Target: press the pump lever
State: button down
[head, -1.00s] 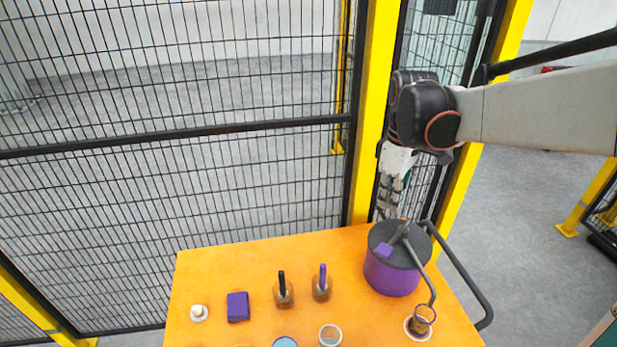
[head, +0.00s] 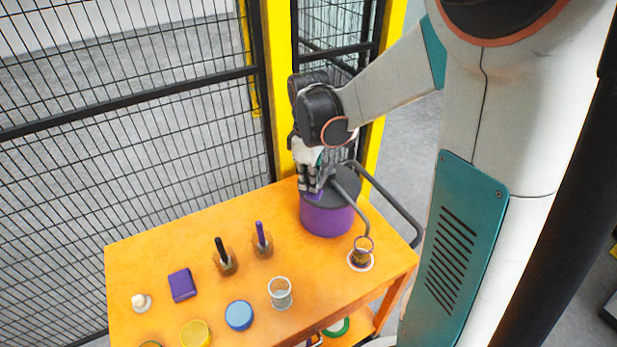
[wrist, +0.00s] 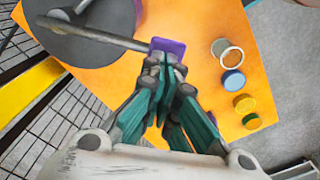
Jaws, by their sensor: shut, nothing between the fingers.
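The pump is a purple drum (head: 326,220) with a dark grey lid at the table's back right corner. The lid (wrist: 70,38) fills the upper left of the wrist view. The grey pump lever (wrist: 108,37) runs from it to a purple pad (wrist: 168,46). My gripper (head: 308,188) is shut and empty, pointing down at the lid's left side. In the wrist view its fingertips (wrist: 164,68) are just beside the pad and overlap its lower edge. I cannot tell whether they touch it. In the head view the fingers largely hide the lever.
A curved grey spout (head: 357,208) reaches toward a cup (head: 362,255) on a white saucer. A glass (head: 280,293), a blue lid (head: 238,315), two brushes and a purple block (head: 182,285) stand on the orange table (head: 155,250). A mesh fence with yellow posts (head: 281,90) stands behind.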

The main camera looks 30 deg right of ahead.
aim_at(306, 195)
jog(key=shift+t+h, duration=0.8)
jog(key=shift+h, duration=0.1)
jog(key=f+b, duration=0.1)
jog(key=a+f+b, duration=0.1)
jog(key=s+f+b, duration=0.1)
jog(key=f, duration=0.1)
jog(key=shift+s+a, duration=0.1)
jog(key=shift+a, duration=0.05)
jog(key=shift+f+b, duration=0.45)
jog(key=shift+f, duration=0.15)
jog(key=shift+s, duration=0.1)
jog(key=shift+a+r+p, duration=0.1)
jog(key=shift+r+p, duration=0.35)
jog(key=shift+r, duration=0.05)
jog(key=s+p+v, duration=0.1)
jog(key=p+v, duration=0.3)
jog(key=v, duration=0.9)
jog(key=shift+a, duration=0.4)
jog(key=shift+f, duration=0.1)
